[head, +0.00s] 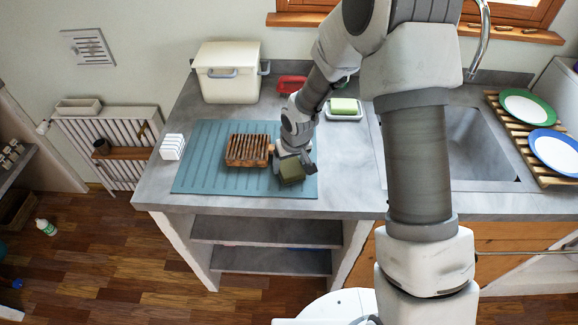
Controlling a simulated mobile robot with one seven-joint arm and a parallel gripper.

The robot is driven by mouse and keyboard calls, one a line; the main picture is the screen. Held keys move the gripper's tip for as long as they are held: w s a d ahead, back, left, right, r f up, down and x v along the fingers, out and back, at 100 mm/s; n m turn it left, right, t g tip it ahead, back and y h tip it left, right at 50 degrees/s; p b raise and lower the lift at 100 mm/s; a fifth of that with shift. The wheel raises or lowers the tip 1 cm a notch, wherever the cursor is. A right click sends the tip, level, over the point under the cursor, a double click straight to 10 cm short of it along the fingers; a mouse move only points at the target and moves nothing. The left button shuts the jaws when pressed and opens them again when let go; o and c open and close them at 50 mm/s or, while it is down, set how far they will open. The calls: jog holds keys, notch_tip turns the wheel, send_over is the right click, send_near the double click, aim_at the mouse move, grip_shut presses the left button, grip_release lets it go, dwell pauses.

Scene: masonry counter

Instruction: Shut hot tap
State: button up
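A curved metal spout (484,38) rises behind the sink (478,145) at the upper right. I cannot make out the hot tap's handle; my arm covers much of the area left of the spout. My gripper (292,163) is far from the spout, low over the front right of the blue-green ribbed mat (215,160). An olive-green block (291,172) sits between or just below its fingers. The view is too small to tell whether the fingers grip it.
A slatted wooden holder (247,150) stands just left of my gripper. A green soap bar lies on a white dish (344,114) behind it. A cream bin (228,72) and a red object (291,84) stand at the back. Plates (555,151) lie on a wooden rack right of the sink.

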jog(key=c, duration=0.4)
jog(key=shift+c, duration=0.2)
jog(key=shift+r, duration=0.1)
